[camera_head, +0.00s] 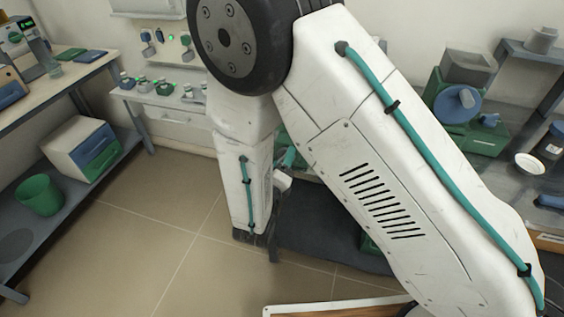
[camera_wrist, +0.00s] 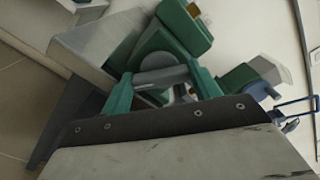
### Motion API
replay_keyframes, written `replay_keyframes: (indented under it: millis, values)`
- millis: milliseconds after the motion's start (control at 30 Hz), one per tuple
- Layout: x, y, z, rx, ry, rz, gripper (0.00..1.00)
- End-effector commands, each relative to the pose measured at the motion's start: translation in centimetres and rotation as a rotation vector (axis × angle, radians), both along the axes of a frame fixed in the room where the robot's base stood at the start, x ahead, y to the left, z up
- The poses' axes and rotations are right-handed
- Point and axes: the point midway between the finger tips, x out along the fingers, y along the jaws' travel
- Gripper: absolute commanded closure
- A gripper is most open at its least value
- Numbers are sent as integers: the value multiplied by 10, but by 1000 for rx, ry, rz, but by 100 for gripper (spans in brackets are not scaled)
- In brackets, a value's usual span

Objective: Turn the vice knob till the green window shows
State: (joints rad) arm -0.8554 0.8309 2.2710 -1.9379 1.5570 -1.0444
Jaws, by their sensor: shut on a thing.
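My gripper (camera_wrist: 161,88) has two teal fingers, which reach forward in the wrist view on either side of a grey, bar-like knob (camera_wrist: 160,76). It is shut on this knob. Behind the knob stands the dark green body of the vice (camera_wrist: 183,28), with a small yellowish part near its top. I cannot make out a green window in either view. In the head view my arm covers most of the working spot, and only a bit of teal near the gripper shows beside the arm's lower link.
A green machine with a blue wheel (camera_head: 458,104) stands on the right bench in the head view. A green bin (camera_head: 40,194) and a white box with drawers (camera_head: 84,147) sit on the left lower shelf. The tiled floor (camera_head: 150,225) at left is clear.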

Motion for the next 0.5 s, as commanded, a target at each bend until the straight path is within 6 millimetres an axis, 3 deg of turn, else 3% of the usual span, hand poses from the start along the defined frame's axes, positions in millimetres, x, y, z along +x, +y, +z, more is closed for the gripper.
replay_keyframes:
  millis: [500]
  values:
    - [-1,-1,0,367,-131,-1,61]
